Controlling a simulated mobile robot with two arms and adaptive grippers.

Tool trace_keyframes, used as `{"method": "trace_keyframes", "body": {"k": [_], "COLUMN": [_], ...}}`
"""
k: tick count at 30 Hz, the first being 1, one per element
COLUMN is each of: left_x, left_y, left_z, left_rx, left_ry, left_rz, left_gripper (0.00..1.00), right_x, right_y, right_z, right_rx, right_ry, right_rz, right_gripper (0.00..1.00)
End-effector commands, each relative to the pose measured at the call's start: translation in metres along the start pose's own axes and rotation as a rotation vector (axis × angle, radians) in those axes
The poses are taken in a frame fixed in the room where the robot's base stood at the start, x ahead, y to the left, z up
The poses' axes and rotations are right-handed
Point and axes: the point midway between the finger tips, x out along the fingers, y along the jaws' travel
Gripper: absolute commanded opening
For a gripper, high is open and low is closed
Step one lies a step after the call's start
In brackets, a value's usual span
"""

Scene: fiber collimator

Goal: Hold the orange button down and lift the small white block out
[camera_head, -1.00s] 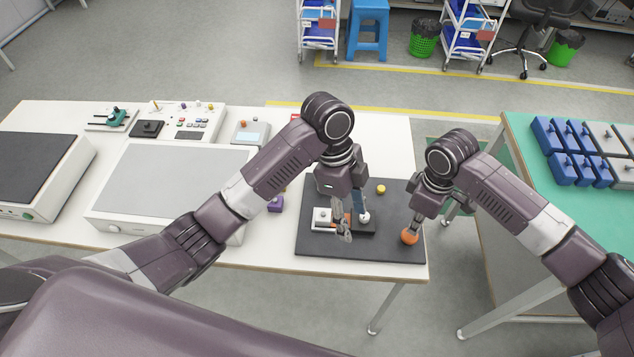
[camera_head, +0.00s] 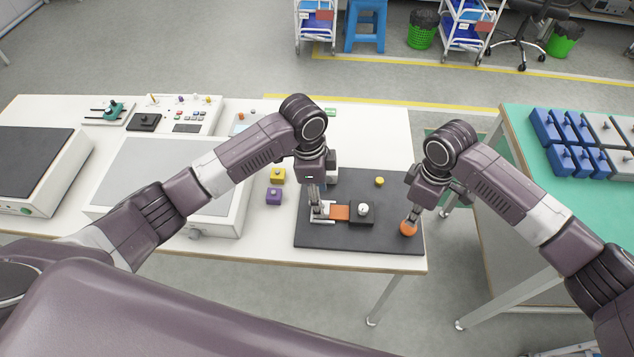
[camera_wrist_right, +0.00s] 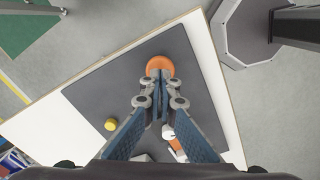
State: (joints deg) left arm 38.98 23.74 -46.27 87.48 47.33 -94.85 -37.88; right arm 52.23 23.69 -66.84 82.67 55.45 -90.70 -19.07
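The orange button (camera_head: 409,229) is a round orange knob at the right front of the dark mat (camera_head: 370,240). My right gripper (camera_head: 413,215) points down at it with its fingertips at its top; the right wrist view shows the fingers (camera_wrist_right: 160,78) together against the orange button (camera_wrist_right: 160,65). The small white block (camera_head: 322,216) is at the left of a low fixture, beside an orange piece (camera_head: 340,212) and a black block (camera_head: 361,218) with a white knob. My left gripper (camera_head: 317,206) points down at the white block and partly hides it; its finger gap is unclear.
A yellow knob (camera_head: 379,181) stands on the mat's back part. Yellow (camera_head: 278,175) and purple (camera_head: 273,196) blocks stand left of the mat, beside a large grey-topped instrument (camera_head: 160,180). A green table (camera_head: 520,150) with blue boxes is at the right.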

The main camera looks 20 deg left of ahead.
Motion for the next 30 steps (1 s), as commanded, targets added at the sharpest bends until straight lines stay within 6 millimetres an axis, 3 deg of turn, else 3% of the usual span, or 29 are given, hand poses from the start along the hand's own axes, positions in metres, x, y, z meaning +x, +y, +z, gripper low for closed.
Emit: {"method": "trace_keyframes", "body": {"k": [7, 19, 30], "left_x": [0.032, 0.039, 0.039], "left_y": [0.000, 0.000, 0.000], "left_z": [-0.001, 0.000, 0.000], "left_rx": [0.000, 0.001, 0.001], "left_ry": [0.001, 0.001, 0.001], "left_rz": [0.001, -0.001, -0.001], "left_gripper": [0.49, 0.49, 0.10], "right_x": [0.000, 0.000, 0.000], "right_y": [0.000, 0.000, 0.000], "right_z": [0.000, 0.000, 0.000], "right_rx": [0.000, 0.000, 0.000], "right_ry": [0.000, 0.000, 0.000], "right_rz": [0.000, 0.000, 0.000], "right_gripper": [0.00, 0.00, 0.00]}}
